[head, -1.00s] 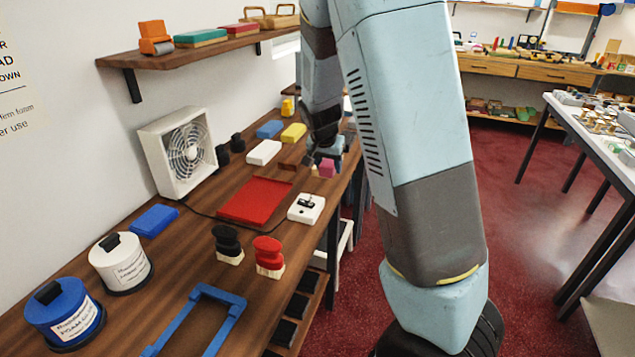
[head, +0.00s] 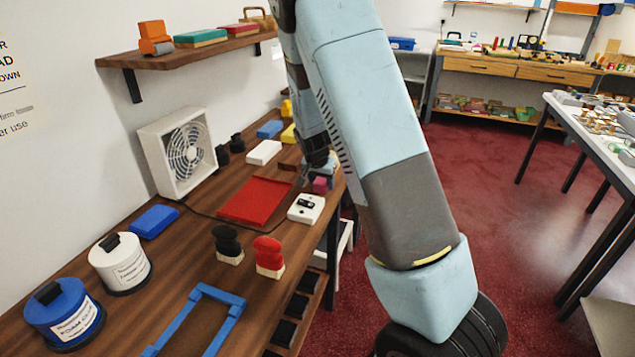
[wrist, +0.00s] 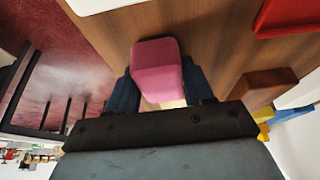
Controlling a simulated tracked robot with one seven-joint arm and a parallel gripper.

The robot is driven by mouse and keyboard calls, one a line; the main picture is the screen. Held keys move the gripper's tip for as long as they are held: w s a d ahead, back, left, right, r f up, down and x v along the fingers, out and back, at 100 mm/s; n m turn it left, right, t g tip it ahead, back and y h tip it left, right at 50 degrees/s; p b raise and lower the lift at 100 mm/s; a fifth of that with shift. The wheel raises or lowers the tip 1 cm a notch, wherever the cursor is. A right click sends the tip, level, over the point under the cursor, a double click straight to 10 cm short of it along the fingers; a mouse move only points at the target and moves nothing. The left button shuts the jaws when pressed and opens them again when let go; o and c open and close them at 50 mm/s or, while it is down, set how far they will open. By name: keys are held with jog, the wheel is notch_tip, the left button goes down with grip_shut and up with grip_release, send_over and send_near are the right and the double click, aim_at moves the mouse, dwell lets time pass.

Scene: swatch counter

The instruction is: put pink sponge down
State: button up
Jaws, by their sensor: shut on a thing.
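The pink sponge (wrist: 157,65) sits between the two fingers of my gripper (wrist: 160,88) in the wrist view, with the wooden counter behind it. My gripper is shut on it. In the head view the pink sponge (head: 320,185) shows small at the counter's right edge, just past the white device with a black top (head: 306,208). My gripper (head: 318,176) is partly hidden there by my arm. I cannot tell whether the sponge touches the counter (head: 190,290).
A red tray (head: 256,201) lies left of the sponge. A brown block (wrist: 265,83) is close to my gripper. White, blue and yellow blocks lie farther back. The counter's right edge drops to red floor.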

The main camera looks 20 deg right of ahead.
jog(key=o, duration=0.9)
jog(key=shift+f, duration=0.1)
jog(key=shift+o, duration=0.2)
